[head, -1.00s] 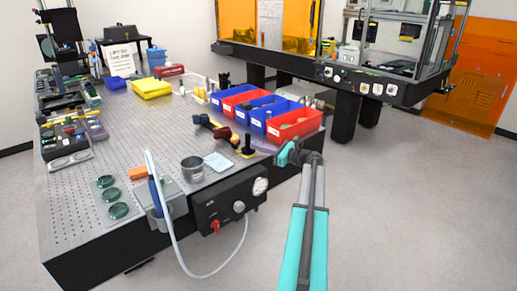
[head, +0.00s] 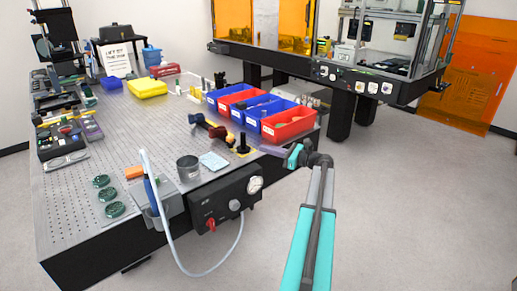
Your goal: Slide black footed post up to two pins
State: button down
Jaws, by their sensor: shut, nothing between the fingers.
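The black footed post (head: 242,143) stands upright near the front right edge of the perforated metal table, on a small yellow patch (head: 246,154). My gripper (head: 265,149) is shut and empty, to the right of the post, with its fingers pointing left toward it. A gap shows between the fingertips and the post. The two pins cannot be made out in this view.
Dark red and blue handled items (head: 217,131) lie left of the post. Red and blue bins (head: 288,123) stand behind my gripper.

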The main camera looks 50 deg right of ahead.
jog(key=b+v, duration=0.1)
jog(key=v, duration=0.6)
jog(key=shift+s, duration=0.25)
